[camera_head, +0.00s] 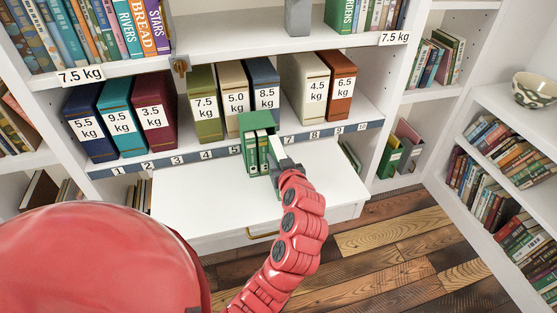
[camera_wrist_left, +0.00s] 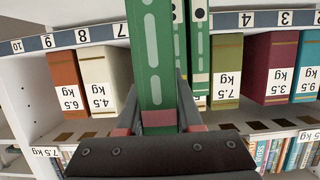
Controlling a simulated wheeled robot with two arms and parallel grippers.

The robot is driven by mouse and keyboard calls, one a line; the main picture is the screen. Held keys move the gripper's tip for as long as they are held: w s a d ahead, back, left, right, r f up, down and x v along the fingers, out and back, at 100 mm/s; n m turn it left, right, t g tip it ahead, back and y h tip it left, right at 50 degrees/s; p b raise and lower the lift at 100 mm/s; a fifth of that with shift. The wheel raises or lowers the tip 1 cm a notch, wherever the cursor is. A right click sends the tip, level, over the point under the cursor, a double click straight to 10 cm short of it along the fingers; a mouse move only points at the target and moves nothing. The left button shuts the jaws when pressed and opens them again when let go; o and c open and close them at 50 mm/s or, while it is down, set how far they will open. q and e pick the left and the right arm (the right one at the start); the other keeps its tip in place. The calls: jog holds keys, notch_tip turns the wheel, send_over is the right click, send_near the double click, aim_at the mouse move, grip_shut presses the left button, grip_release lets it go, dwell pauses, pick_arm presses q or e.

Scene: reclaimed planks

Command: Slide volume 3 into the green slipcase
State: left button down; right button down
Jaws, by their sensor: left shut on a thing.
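The green slipcase (camera_head: 257,122) stands upright on the white pull-out surface below the numbered shelf strip. Green volumes (camera_head: 251,157) stand in it with their spines facing out, toward its left side. My left gripper (camera_head: 288,170) is at the slipcase's right front, shut on a green volume (camera_wrist_left: 152,62) with pale oval marks on its spine. In the head view, the held volume's pale upper edge (camera_head: 276,150) lines up with the slipcase's right side. I cannot tell how far it reaches inside. No volume number is readable. My right gripper is not in view.
Weight-labelled boxes stand on the shelf behind, including an olive one (camera_head: 204,100) and a cream one (camera_head: 303,88). The white surface (camera_head: 200,190) is bare left of the slipcase. A bookcase (camera_head: 500,200) with a bowl (camera_head: 534,90) stands at the right.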

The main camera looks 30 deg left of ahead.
pick_arm(q)
jog(key=shift+w+a, duration=0.2)
jog(key=shift+a, duration=0.1)
jog(key=shift+d, duration=0.15)
jog(key=shift+s+d+b, duration=0.3)
jog(key=shift+s+b, duration=0.05)
jog(key=shift+b, duration=0.9)
dwell(1.3)
jog(key=shift+w+a, duration=0.35)
jog(key=shift+a, duration=0.1)
jog(key=shift+c, duration=2.4)
grip_release()
jog(key=shift+d, duration=0.1)
